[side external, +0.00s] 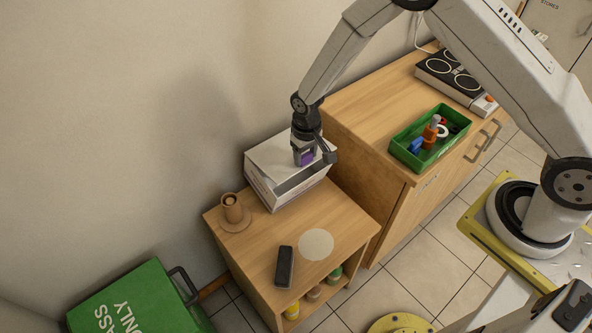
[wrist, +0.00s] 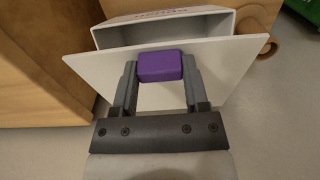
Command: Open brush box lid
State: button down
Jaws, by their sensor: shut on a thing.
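The brush box (side external: 262,192) is a white box standing at the back of the low wooden cabinet, against the wall. Its white lid (side external: 270,152) is tilted up, with a dark opening showing beneath it. In the wrist view the lid (wrist: 100,68) lies across the picture, with the box (wrist: 165,30) and its dark inside beyond it. A purple handle (wrist: 160,66) sits on the lid. My gripper (side external: 306,158) is over the lid, its two fingers (wrist: 160,72) shut on the purple handle from both sides. Most of the box's inside is hidden.
A brown cup-like holder (side external: 232,208), a black phone-like object (side external: 285,267) and a pale round disc (side external: 316,245) are on the low cabinet (side external: 262,237). A taller counter with a green tray (side external: 398,150) and a hob (side external: 455,75) stands close on the right.

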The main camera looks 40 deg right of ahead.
jog(key=shift+c, duration=0.4)
grip_release()
jog(key=shift+r, duration=0.15)
jog(key=shift+r, duration=3.75)
jog(key=shift+r, duration=0.1)
jog(key=shift+s+d+r, duration=0.15)
jog(key=shift+r, duration=0.1)
jog(key=s+d+r+t, duration=0.1)
jog(key=s+d+r, duration=0.3)
jog(key=s, duration=0.4)
jog(key=s+d+r+t, duration=0.1)
jog(key=s+d+r, duration=0.2)
jog(key=s+r, duration=0.4)
jog(key=shift+s+d+t, duration=0.3)
jog(key=shift+s+d, duration=0.1)
jog(key=shift+s, duration=0.4)
